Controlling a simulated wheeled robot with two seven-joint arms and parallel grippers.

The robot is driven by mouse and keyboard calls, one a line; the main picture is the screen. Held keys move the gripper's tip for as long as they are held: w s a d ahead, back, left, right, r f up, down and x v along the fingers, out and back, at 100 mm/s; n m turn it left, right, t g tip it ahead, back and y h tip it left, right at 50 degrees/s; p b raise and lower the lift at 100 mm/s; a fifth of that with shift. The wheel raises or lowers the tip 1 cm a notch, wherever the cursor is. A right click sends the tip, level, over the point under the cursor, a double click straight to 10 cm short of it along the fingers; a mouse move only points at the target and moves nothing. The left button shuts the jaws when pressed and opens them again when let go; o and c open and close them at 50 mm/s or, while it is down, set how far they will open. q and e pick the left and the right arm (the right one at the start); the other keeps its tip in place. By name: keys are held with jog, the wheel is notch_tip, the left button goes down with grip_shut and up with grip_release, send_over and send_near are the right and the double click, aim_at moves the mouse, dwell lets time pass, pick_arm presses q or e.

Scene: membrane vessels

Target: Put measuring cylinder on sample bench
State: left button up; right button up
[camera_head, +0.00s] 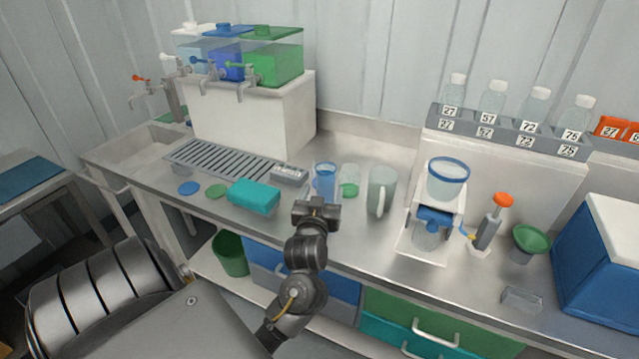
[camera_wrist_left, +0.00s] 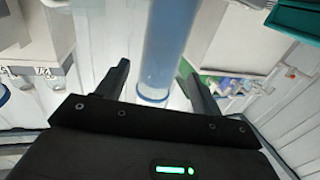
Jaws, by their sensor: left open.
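The measuring cylinder (camera_head: 326,177) looks clear blue with a blue rim. It stands upright on the steel counter (camera_head: 340,242), just beyond my left gripper (camera_head: 317,200), which partly hides its lower part. In the left wrist view, the cylinder (camera_wrist_left: 165,45) appears between the two spread fingers of my left gripper (camera_wrist_left: 155,65), with gaps at both sides. The fingers are open and not closed on it. Which surface is the sample bench is not marked; a separate table with a blue mat (camera_head: 30,174) stands at the far left. My right gripper is not in view.
A teal block (camera_head: 253,196) and a grey device (camera_head: 289,174) lie left of the cylinder. A green-based glass (camera_head: 350,180) and a pale jug (camera_head: 381,190) stand close on its right. A blue-rimmed filter stand (camera_head: 447,180) is farther right. The counter's front strip is mostly clear.

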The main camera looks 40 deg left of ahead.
pick_arm(q)
jog(key=v, duration=0.5)
jog(key=shift+s+d, duration=0.2)
jog(key=shift+s, duration=0.05)
